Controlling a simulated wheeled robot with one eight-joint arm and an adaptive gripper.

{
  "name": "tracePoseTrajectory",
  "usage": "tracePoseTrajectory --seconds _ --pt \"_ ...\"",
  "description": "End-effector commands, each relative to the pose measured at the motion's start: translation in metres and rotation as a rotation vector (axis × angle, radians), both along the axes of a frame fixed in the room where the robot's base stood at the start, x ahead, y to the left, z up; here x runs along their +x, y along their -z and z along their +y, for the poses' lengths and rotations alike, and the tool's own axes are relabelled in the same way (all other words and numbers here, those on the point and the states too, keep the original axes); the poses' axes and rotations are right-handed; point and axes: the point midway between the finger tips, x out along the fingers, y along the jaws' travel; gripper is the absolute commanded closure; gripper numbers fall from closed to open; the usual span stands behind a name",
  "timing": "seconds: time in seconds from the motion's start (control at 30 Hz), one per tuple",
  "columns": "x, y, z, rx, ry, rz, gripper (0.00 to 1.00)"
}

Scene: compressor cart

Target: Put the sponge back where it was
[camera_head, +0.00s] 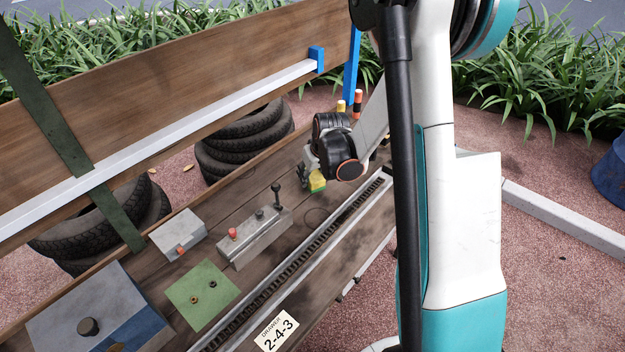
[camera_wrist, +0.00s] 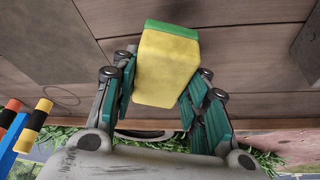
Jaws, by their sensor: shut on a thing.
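The sponge (camera_wrist: 167,67) is a yellow block with a green layer on one end. My gripper (camera_wrist: 160,80) is shut on it, with a teal-padded finger on each side in the wrist view. In the head view the sponge (camera_head: 317,182) shows small under my gripper (camera_head: 312,178), over the far right part of the wooden bench (camera_head: 262,185). I cannot tell whether the sponge touches the boards. A faint dark ring outline (camera_head: 316,215) is on the bench just below it in the picture.
A grey box with a black lever (camera_head: 255,237), a small grey box (camera_head: 178,234), a green plate (camera_head: 202,296) and a blue-grey box (camera_head: 95,315) stand to the left. A toothed rail (camera_head: 290,278) runs along the front. Banded posts (camera_head: 357,103) stand behind my gripper.

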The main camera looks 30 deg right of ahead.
Motion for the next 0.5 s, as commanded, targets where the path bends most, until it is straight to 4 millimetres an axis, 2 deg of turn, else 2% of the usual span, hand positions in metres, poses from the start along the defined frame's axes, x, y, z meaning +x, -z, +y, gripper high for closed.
tracePoseTrajectory --seconds 0.03,0.1,0.4,0.43,0.5 --pt "0.0006 0.0103 -0.0001 0.0 0.0 0.0 0.78" --pt "0.0002 0.015 0.0 0.0 0.0 0.0 0.78" --pt "0.0 0.0156 0.0 0.0 0.0 0.0 0.78" --pt "0.0 0.016 0.0 0.0 0.0 0.0 0.57" --pt "0.0 0.0152 0.0 0.0 0.0 0.0 0.41"
